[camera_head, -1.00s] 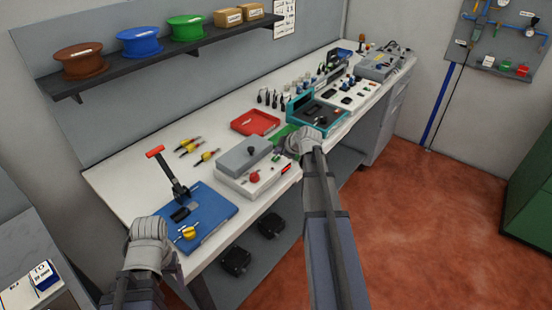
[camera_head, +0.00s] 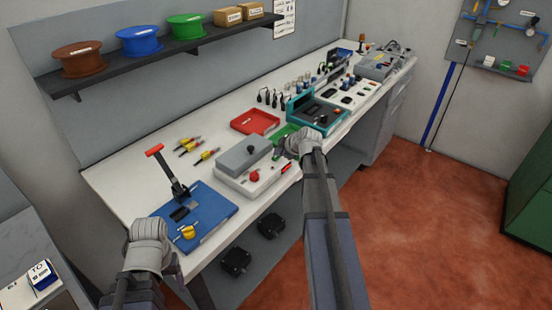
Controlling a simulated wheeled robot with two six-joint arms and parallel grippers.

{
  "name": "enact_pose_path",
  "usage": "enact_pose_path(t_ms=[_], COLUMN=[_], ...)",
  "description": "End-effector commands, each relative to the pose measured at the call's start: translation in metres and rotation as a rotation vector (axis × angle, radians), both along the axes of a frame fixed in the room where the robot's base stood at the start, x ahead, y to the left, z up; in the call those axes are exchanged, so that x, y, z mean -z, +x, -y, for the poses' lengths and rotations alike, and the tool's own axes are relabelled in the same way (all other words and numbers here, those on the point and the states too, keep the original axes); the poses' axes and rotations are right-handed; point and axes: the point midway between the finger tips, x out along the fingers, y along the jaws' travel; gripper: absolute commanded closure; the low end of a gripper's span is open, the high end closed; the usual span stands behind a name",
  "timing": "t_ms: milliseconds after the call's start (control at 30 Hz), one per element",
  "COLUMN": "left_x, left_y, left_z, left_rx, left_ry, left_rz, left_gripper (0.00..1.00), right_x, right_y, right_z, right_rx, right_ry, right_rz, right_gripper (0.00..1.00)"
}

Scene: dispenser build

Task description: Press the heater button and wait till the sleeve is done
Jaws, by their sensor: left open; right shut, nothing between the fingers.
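The heater appears to be the white box with a grey cover (camera_head: 244,153) at the middle of the bench. A round red button (camera_head: 254,176) is on its front part, and a small red display or label (camera_head: 286,168) is at its right end. My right gripper (camera_head: 281,147) is shut and empty, at the back right of the box, apart from the red button. I cannot make out a sleeve.
A blue base (camera_head: 215,215) with a red-handled lever press stands at the left. A shelf with spools (camera_head: 138,40) hangs above.

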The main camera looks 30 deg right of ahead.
Motion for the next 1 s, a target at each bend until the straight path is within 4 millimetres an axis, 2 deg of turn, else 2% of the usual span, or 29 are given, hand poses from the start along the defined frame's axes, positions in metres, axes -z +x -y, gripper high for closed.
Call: enact_pose_path(t_ms=[1000], left_x=[0.0089], left_y=[0.0], left_z=[0.0], left_rx=[0.0], left_ry=[0.0], left_rz=[0.0], left_gripper=[0.27], right_x=[0.0089], right_y=[0.0], right_z=[0.0], right_rx=[0.0], right_ry=[0.0], right_rz=[0.0], right_gripper=[1.0])
